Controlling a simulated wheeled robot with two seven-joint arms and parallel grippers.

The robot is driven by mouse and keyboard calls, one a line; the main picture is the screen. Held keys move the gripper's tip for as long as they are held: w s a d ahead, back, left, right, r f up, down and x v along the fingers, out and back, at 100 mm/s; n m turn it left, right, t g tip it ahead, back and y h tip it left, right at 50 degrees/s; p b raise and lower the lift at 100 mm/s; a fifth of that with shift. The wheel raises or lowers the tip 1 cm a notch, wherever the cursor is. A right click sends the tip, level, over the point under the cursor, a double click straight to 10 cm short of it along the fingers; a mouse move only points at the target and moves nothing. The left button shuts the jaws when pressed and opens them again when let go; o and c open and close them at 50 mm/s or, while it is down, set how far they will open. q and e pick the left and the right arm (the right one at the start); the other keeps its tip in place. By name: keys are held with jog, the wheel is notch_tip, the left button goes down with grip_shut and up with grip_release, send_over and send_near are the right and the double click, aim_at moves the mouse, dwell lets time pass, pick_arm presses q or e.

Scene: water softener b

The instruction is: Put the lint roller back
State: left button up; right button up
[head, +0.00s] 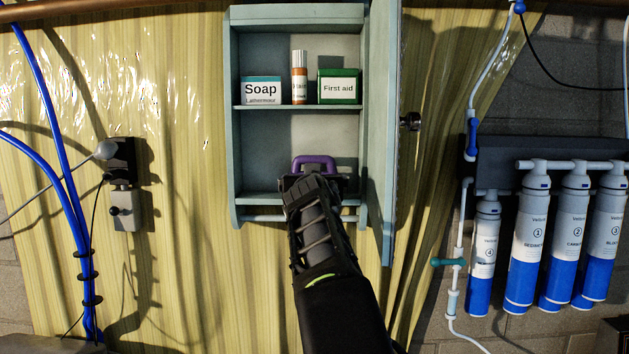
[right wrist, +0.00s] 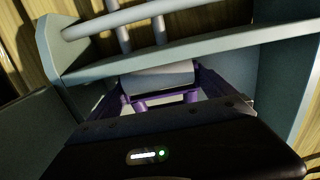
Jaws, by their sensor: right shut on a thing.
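The lint roller (head: 315,161) shows as a purple loop just beyond my right gripper (head: 314,178) in the head view. In the right wrist view, purple parts and a pale grey block-like part (right wrist: 158,78) of the lint roller show beyond the gripper body. My right gripper is shut on the lint roller; its fingertips are mostly hidden. It is in front of the lower compartment of the blue-grey wall cabinet (head: 234,150). Whether the roller touches the cabinet's lower shelf I cannot tell. My left gripper is not in view.
The cabinet door (head: 382,130) stands open at the right. A Soap box (head: 261,90), an orange bottle (head: 299,85) and a green First aid box (head: 339,87) stand on the upper shelf. A rail (head: 262,217) runs below the cabinet. Water filters (head: 530,240) hang at the right.

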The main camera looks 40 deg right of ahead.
jog(key=o, duration=1.1)
jog(key=shift+c, duration=0.2)
jog(key=shift+w+f, duration=0.1)
jog(key=shift+r, duration=0.25)
jog(key=shift+s+a+f, duration=0.15)
jog(key=shift+s+a, duration=0.1)
jog(key=shift+s, duration=0.1)
jog(key=b+v, duration=0.6)
jog(key=v, duration=0.5)
jog(key=shift+s, duration=0.1)
